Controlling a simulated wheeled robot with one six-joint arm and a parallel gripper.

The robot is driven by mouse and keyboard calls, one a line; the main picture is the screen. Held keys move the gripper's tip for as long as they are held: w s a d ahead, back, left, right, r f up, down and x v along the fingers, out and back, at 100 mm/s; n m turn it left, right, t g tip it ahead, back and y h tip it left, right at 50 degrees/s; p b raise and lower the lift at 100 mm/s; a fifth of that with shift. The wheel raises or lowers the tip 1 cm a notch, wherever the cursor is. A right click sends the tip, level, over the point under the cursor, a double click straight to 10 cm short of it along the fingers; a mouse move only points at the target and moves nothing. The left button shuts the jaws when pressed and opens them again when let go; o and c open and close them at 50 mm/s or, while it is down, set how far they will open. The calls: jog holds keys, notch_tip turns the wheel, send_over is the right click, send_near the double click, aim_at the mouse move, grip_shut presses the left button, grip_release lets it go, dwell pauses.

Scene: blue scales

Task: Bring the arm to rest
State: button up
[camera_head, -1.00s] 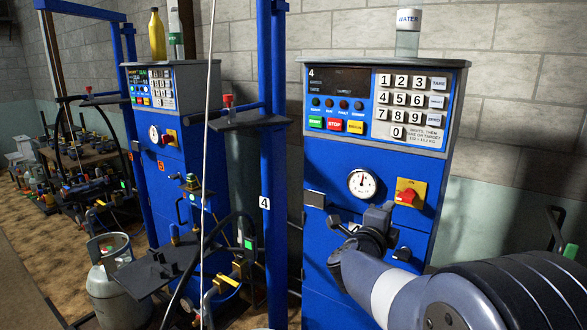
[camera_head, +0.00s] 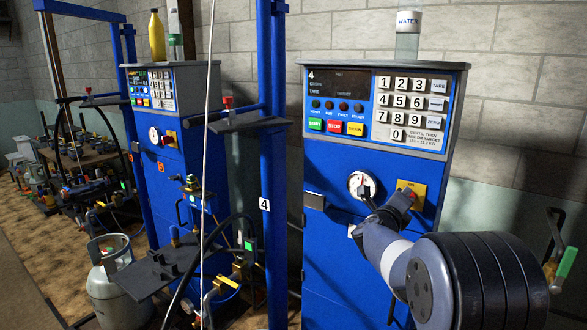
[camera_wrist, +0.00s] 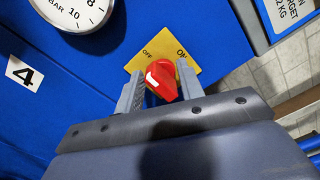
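My gripper (camera_wrist: 160,92) is open in the wrist view. Its two grey fingers stand on either side of a red rotary knob (camera_wrist: 160,78) with narrow gaps; I cannot tell whether they touch it. The knob sits on a yellow plate (camera_wrist: 191,66) marked OFF at left and ON at right. In the head view my gripper (camera_head: 385,205) is at the blue scale cabinet numbered 4 (camera_head: 330,245), just left of and partly over the red knob (camera_head: 406,194). The fingertips are hard to make out there.
A round pressure gauge (camera_head: 362,185) is left of the knob. A keypad (camera_head: 411,108) and dark display (camera_head: 338,81) are above. A blue post (camera_head: 272,180) and a second scale cabinet (camera_head: 170,200) stand left, with a grey gas cylinder (camera_head: 118,290) in front.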

jog(key=m, duration=0.4)
jog(key=shift+d+r, duration=0.15)
jog(key=shift+r, duration=0.05)
dwell(0.4)
